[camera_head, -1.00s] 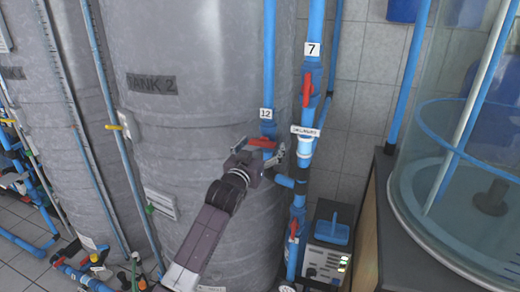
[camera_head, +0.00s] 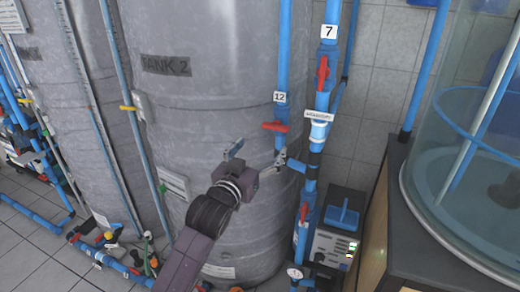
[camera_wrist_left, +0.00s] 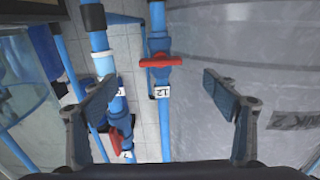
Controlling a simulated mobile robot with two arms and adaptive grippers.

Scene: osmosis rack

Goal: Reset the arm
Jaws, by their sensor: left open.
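My left arm (camera_head: 208,222) reaches up from the bottom of the head view, in front of the grey tank marked TANK 2 (camera_head: 215,110). Its gripper (camera_head: 260,156) is open and empty, below and left of the red valve handle (camera_head: 274,127) on the blue pipe labelled 12. In the left wrist view the two fingers stand wide apart around empty space (camera_wrist_left: 163,88). The red handle (camera_wrist_left: 160,61) shows beyond them, lying crosswise to its pipe, with no finger touching it. My right gripper is in neither view.
Blue pipe 7 (camera_head: 323,90) with another red handle (camera_head: 322,72) runs close on the right. A grey device (camera_head: 334,245) stands on the floor beside it. A dark counter (camera_head: 420,240) bears a clear cylindrical tank (camera_head: 470,150). More pipes (camera_head: 40,150) lie at left.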

